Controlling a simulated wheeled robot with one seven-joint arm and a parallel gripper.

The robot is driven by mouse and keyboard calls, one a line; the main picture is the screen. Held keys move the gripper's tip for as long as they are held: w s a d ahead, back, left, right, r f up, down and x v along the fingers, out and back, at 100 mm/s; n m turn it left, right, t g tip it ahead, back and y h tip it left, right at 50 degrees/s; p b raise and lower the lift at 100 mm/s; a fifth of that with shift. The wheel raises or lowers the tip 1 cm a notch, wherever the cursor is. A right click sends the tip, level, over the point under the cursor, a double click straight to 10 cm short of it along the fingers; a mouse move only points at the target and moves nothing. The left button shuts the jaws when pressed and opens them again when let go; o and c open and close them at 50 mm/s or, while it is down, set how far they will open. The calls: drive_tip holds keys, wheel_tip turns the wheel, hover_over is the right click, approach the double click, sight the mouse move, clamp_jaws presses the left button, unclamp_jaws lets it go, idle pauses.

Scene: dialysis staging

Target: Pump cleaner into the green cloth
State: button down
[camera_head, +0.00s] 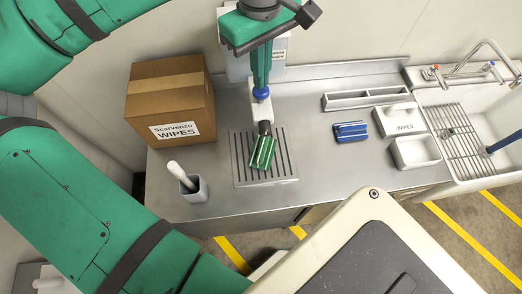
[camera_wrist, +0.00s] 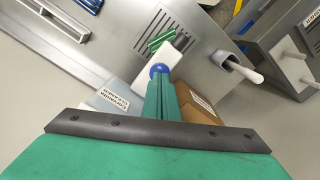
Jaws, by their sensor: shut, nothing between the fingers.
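The green striped cloth (camera_head: 262,153) lies on the slotted drain grate (camera_head: 240,177); it also shows in the wrist view (camera_wrist: 160,40). A white cleaner dispenser (camera_head: 260,110) has a blue round pump top (camera_head: 261,93) and a dark nozzle that overlaps the cloth's upper end in the head view. The blue top also shows in the wrist view (camera_wrist: 159,71). My gripper (camera_head: 262,84) is shut and empty, pointing down. Its fingertips are at the blue top and appear to touch it; any small gap is hidden. The dispenser's labelled rear part is partly behind my gripper.
A cardboard wipes box (camera_head: 170,100) stands left of the dispenser. A grey cup (camera_head: 194,188) with a white-handled tool is at front left.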

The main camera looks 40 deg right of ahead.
drive_tip(key=shift+r, duration=2.95)
